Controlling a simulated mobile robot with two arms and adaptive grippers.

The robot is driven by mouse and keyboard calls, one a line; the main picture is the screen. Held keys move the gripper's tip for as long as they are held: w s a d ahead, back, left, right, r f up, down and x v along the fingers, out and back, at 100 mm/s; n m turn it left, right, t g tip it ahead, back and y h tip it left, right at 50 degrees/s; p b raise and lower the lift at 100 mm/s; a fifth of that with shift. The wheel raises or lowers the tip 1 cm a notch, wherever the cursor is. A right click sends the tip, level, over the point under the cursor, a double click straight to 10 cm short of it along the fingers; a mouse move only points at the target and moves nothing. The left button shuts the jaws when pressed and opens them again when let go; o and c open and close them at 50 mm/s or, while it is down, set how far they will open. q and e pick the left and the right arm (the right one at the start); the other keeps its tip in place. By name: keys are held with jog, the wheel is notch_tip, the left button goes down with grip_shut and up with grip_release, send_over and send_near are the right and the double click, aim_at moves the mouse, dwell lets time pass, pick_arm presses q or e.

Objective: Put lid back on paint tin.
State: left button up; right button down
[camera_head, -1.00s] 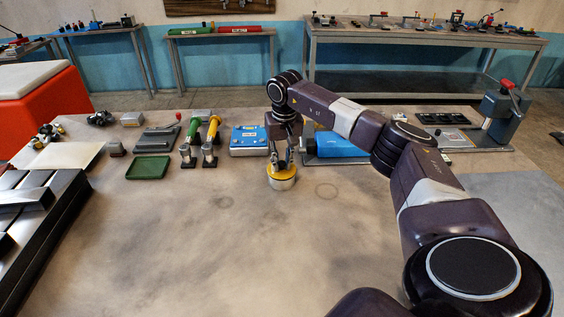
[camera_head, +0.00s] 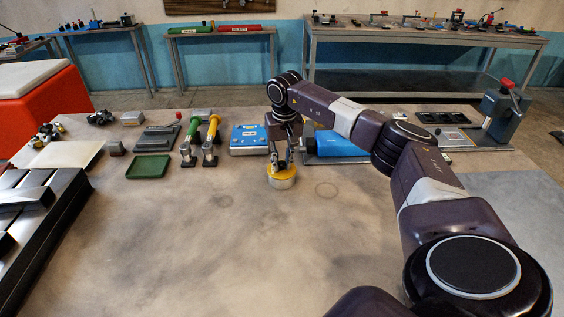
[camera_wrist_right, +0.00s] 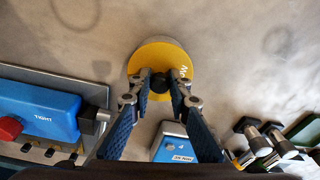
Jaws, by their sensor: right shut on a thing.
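The silver paint tin (camera_head: 282,184) stands upright on the table, at the middle of the head view. The yellow lid (camera_head: 292,171) is on top of it, with no clear gap between them from here. My left gripper is not in view.
A blue box (camera_head: 249,139) and a larger blue tool (camera_head: 336,145) stand just behind the tin. A green tray (camera_head: 149,167) and green and yellow-handled tools (camera_head: 210,140) are to the left. The table in front is clear, with faint ring marks.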

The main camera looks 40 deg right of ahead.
dwell(0.3)
jog(key=c, duration=1.2)
grip_release()
jog(key=shift+c, duration=0.2)
jog(key=shift+r+p, duration=2.65)
jog(key=shift+r, duration=0.9)
jog(key=shift+c, duration=0.4)
grip_shut()
